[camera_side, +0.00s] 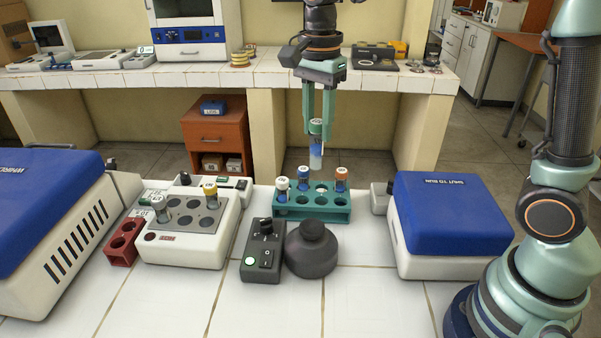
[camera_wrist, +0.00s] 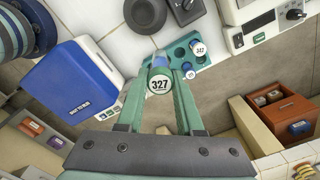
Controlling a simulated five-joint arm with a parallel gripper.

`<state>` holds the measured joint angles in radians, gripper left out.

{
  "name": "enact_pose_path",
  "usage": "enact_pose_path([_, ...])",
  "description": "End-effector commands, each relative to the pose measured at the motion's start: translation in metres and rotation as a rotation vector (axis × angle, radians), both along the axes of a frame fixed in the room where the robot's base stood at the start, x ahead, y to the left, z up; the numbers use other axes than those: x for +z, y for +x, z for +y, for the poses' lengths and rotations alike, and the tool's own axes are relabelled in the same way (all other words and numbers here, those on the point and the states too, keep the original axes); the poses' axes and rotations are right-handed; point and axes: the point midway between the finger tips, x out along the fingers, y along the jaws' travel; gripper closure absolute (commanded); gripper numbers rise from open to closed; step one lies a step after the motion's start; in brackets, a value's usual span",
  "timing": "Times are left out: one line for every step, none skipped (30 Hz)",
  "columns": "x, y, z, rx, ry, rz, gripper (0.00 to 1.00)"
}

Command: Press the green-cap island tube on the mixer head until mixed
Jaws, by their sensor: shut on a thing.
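My gripper (camera_side: 317,122) is shut on a tube with a green-rimmed cap (camera_side: 316,127) and blue contents. The tube hangs upright in the air, above or just behind the teal rack (camera_side: 340,215); its bottom looks clear of it. In the wrist view my gripper (camera_wrist: 160,88) holds the same tube (camera_wrist: 158,84), its white cap top reading 327. The mixer head (camera_side: 311,252) is a dark grey round unit in front of the rack, with nothing on it. It also shows in the wrist view (camera_wrist: 146,14). A dark control box (camera_side: 263,250) stands left of it.
The rack holds tubes with white (camera_side: 282,185), blue (camera_side: 303,172) and orange (camera_side: 341,173) caps. A white block (camera_side: 187,250) with tubes and a red rack (camera_side: 121,250) stand left. Blue-lidded machines flank the bench (camera_side: 450,215) (camera_side: 40,200). Front tiles are clear.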

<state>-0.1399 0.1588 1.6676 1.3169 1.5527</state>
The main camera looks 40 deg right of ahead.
Motion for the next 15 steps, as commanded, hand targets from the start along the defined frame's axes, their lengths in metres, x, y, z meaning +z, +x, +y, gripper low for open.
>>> enact_pose_path([-0.006, -0.010, 0.013, 0.008, 0.000, 0.002, 1.00])
enact_pose_path([-0.010, -0.016, 0.020, 0.008, 0.000, 0.001, 1.00])
enact_pose_path([-0.015, -0.023, 0.028, 0.007, 0.000, 0.002, 1.00])
enact_pose_path([-0.019, -0.027, 0.033, 0.006, 0.000, 0.001, 1.00])
enact_pose_path([-0.022, -0.032, 0.037, 0.006, 0.000, 0.002, 1.00])
enact_pose_path([-0.026, -0.037, 0.042, 0.005, 0.000, 0.001, 1.00])
enact_pose_path([-0.028, -0.041, 0.046, 0.005, 0.000, 0.000, 1.00])
enact_pose_path([-0.030, -0.044, 0.048, 0.004, 0.000, 0.001, 1.00])
enact_pose_path([-0.033, -0.047, 0.051, 0.002, 0.000, 0.000, 1.00])
enact_pose_path([-0.034, -0.049, 0.053, 0.002, 0.000, 0.000, 1.00])
enact_pose_path([-0.036, -0.051, 0.054, 0.001, 0.000, 0.001, 1.00])
enact_pose_path([-0.038, -0.052, 0.055, 0.000, 0.000, 0.001, 1.00])
enact_pose_path([-0.040, -0.052, 0.055, 0.000, 0.000, 0.001, 1.00])
enact_pose_path([-0.042, -0.052, 0.055, -0.001, 0.000, 0.001, 1.00])
enact_pose_path([-0.045, -0.053, 0.055, -0.001, -0.001, 0.002, 1.00])
